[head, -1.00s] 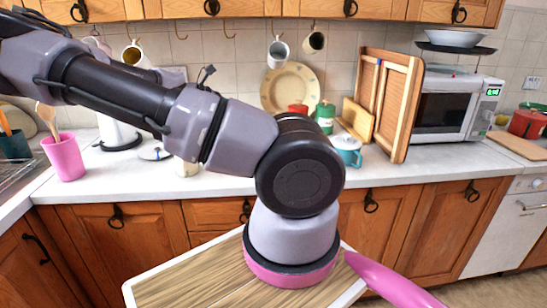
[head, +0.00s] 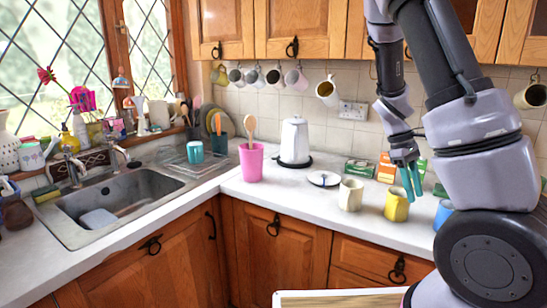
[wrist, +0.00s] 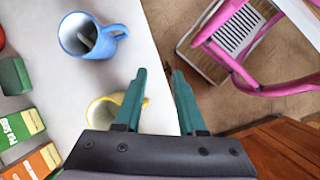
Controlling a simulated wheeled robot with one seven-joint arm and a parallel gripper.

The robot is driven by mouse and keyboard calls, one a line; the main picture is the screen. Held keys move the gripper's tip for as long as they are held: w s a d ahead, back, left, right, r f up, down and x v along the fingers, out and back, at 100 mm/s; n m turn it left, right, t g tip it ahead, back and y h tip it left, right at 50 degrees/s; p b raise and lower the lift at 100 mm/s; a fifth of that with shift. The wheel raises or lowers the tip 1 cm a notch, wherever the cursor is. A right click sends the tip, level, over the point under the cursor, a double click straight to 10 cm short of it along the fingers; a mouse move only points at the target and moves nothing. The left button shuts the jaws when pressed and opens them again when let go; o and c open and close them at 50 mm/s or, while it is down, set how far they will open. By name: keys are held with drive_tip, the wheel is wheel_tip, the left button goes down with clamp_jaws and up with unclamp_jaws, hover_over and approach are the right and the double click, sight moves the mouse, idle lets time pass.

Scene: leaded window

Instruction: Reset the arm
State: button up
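My gripper (head: 412,182) hangs at the right of the head view, fingers pointing down, near the yellow mug (head: 397,205) and the front part of the counter. In the wrist view its two teal fingers (wrist: 159,74) stand apart with nothing between them, so it is open and empty. The counter edge and floor show through the gap. My arm reaches down from the top right of the head view. In the wrist view the yellow mug (wrist: 103,110) is partly hidden behind the left finger.
A blue mug (wrist: 90,36) holding a utensil stands on the counter, with small boxes (wrist: 22,126) beside it. A cream mug (head: 350,194), pink utensil cup (head: 251,162) and white kettle (head: 294,140) stand further left. The sink (head: 120,200) is at left. Mugs hang above.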

drive_tip(key=s+a+r+m+t+y, duration=0.1)
drive_tip(key=s+a+r+m+t, duration=0.2)
drive_tip(key=r, duration=0.5)
drive_tip(key=s+a+r+m+t+y, duration=0.2)
drive_tip(key=s+a+r+m+t, duration=0.2)
drive_tip(key=a+r, duration=0.2)
drive_tip(key=s+a+r+m+t+y, duration=0.2)
drive_tip(key=s+a+r+m+t, duration=0.1)
drive_tip(key=r, duration=0.7)
drive_tip(key=shift+s+a+r+m+t, duration=0.3)
drive_tip(key=shift+a+r+m, duration=0.15)
drive_tip(key=shift+a, duration=0.25)
